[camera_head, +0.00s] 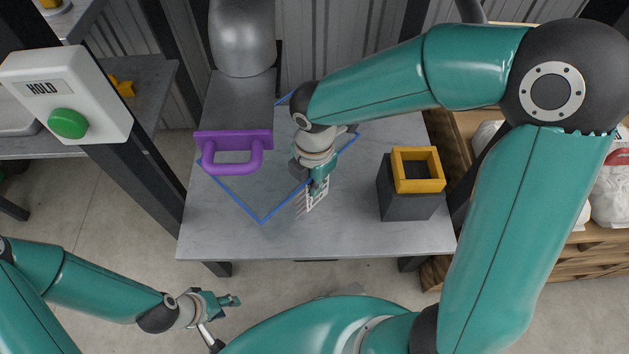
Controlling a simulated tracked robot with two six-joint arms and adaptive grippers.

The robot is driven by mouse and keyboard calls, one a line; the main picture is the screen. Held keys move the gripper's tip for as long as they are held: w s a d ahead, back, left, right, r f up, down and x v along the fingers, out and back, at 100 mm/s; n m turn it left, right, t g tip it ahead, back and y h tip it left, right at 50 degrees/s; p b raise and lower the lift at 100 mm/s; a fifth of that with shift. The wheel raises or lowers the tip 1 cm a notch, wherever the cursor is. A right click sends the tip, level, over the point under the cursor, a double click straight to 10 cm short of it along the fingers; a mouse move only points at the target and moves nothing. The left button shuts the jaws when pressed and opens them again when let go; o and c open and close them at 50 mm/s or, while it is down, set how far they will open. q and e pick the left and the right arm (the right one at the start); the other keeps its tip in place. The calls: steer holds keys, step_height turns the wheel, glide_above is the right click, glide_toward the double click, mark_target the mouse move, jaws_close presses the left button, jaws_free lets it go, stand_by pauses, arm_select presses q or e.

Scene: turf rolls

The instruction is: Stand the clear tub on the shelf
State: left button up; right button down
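I cannot make out a clear tub for certain. A pale, rounded object (12,122) is partly hidden behind the HOLD box at the left, and I cannot tell whether it is the tub. My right gripper (317,188) points down over the middle of the grey table (330,238). A small white piece with dark marks (316,198) shows at its fingertips; I cannot tell whether it is held. My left gripper (232,300) is low in front of the table, with no object visible at its tips; its opening is unclear.
A blue outline (236,201) lies on the table. A purple handled piece (232,140) stands at the left and a dark block with a yellow square frame (416,170) at the right. A HOLD box with a green button (68,123) is on a dark post. Shelves stand left.

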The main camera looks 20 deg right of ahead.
steer(key=c, duration=1.8)
jaws_free()
steer(key=shift+f, duration=0.15)
steer(key=o, duration=0.5)
step_height(320, 180, up, 8)
steer(key=p, duration=0.3)
steer(key=shift+s, duration=0.1)
steer(key=shift+f, duration=0.1)
